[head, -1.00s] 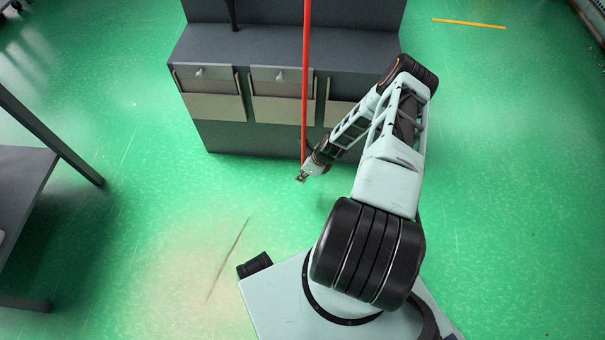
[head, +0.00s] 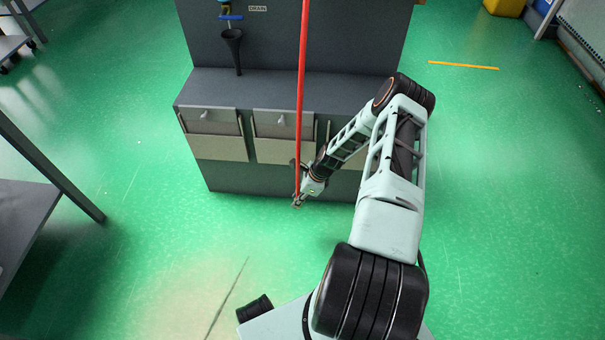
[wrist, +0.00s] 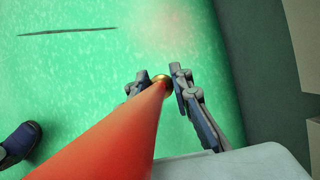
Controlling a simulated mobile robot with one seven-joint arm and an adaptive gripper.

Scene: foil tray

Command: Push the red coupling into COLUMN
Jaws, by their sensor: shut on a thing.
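A long red hose (head: 301,90) runs straight down from the top edge of the head view to my gripper (head: 297,203). In the wrist view the red hose (wrist: 110,130) crosses from the lower left and ends in a brass-coloured coupling (wrist: 161,79). My gripper (wrist: 163,84) is shut on the red hose close to this end, with a finger on either side. It is low in front of the grey bench, above the green floor. No COLUMN label or port shows in either view.
The grey bench (head: 275,87) has drawers along its front. Its back panel carries a DRAIN label (head: 258,8), a blue-handled valve (head: 230,17) and a black funnel (head: 233,45). A dark table (head: 25,210) stands at the left. The floor between is clear.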

